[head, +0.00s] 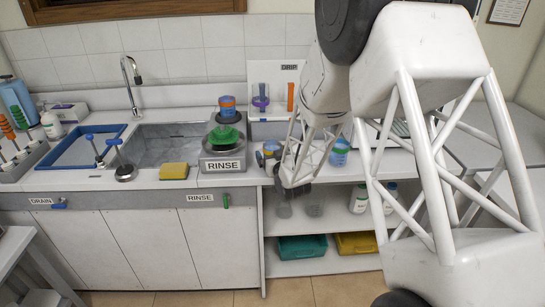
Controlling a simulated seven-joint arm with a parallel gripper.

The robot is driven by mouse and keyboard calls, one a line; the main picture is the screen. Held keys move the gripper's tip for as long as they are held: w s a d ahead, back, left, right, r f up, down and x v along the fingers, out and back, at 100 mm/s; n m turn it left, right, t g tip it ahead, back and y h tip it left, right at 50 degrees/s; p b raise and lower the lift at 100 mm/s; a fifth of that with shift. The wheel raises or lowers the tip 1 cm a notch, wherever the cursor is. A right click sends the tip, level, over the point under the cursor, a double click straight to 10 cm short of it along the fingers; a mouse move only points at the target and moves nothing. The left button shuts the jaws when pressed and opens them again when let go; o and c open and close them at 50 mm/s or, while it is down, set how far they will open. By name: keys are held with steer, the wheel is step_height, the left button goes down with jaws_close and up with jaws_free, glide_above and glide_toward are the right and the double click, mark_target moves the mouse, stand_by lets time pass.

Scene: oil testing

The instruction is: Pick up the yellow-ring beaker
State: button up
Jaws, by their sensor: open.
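A small beaker with blue and yellow-orange on it (270,148) stands on the counter just right of the RINSE station, partly hidden by my arm. It looks like the yellow-ring beaker, but it is too small to be sure. My gripper (290,182) is open and hangs in front of the counter edge, to the right of and nearer than that beaker. The jaws are small and dark here, and I see nothing held between them. A blue beaker with a greenish band (340,152) stands on the counter right of the gripper.
The RINSE station (222,163) carries a green piece and a blue-orange beaker (227,106). A yellow sponge (174,171) lies by the sink (180,140). The DRIP rack (272,82) stands behind. White bottles (359,199) and bins (302,247) sit on shelves below.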

steer(key=shift+c, duration=0.2)
steer(key=c, duration=1)
steer(key=shift+r, duration=0.1)
steer(key=v, duration=1.8)
steer(key=w+a+r+m+h, duration=0.1)
steer(key=w+a+r+h, duration=0.1)
steer(key=w+a+r, duration=0.4)
steer(key=w+a+r+m+h, duration=0.1)
steer(key=w+a+r, duration=0.2)
steer(key=w, duration=0.5)
steer(key=w+a+r+h, duration=0.1)
steer(key=w+a+r, duration=0.3)
steer(key=a, duration=0.3)
steer(key=w+a+r+m+h, duration=0.1)
steer(key=w+a+r, duration=0.3)
steer(key=a+r, duration=0.2)
steer(key=shift+a+r+t, duration=0.4)
